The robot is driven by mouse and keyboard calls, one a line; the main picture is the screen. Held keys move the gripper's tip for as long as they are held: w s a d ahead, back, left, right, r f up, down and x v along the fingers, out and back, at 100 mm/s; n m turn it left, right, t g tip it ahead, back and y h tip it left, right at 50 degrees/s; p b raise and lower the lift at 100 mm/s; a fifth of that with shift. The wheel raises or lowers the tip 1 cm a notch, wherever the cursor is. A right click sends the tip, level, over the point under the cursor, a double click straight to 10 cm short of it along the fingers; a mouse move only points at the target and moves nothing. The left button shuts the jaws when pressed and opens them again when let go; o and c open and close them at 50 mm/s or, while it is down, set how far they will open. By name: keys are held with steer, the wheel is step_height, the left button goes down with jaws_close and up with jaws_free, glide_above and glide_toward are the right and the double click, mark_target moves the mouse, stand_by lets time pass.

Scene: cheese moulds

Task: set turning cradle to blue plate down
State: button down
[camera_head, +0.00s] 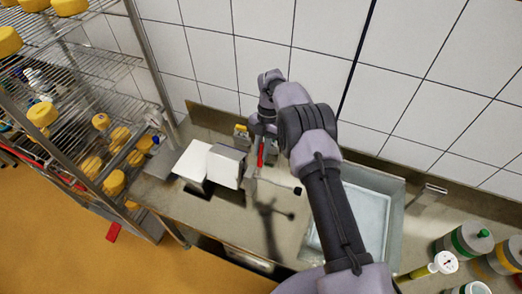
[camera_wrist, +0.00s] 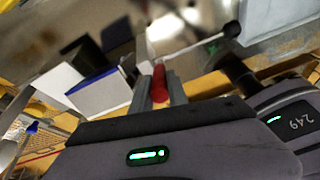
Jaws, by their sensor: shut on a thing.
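The turning cradle shows as two white panels (camera_head: 208,165) on the steel bench, with dark sides below them. In the wrist view a white panel (camera_wrist: 100,93) has a blue edge along its top, and dark blue-grey faces stand behind it. Which plate is down is hard to tell. My gripper (camera_wrist: 158,92) is shut on a red handle (camera_wrist: 159,78), just right of the panels. The red handle (camera_head: 261,153) also hangs below my gripper in the head view. How the handle joins the cradle is hidden.
A black knob (camera_head: 297,191) on a thin rod lies right of the cradle, near a sink (camera_head: 365,220). A wire rack (camera_head: 90,70) with yellow cheeses stands at the left. Lidded containers (camera_head: 470,240) stand at the right. The tiled wall is close behind.

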steer(key=c, duration=1.3)
jaws_free()
steer(key=shift+f, duration=0.1)
steer(key=shift+r, duration=0.5)
steer(key=r, duration=0.2)
steer(key=shift+s+d+r, duration=0.1)
steer(key=shift+s+r, duration=0.2)
steer(key=shift+r, duration=0.05)
steer(key=s+d+r+b, duration=0.1)
steer(key=s+d, duration=0.3)
steer(key=s, duration=1.1)
steer(key=shift+r+b, duration=0.2)
steer(key=shift+b, duration=0.45)
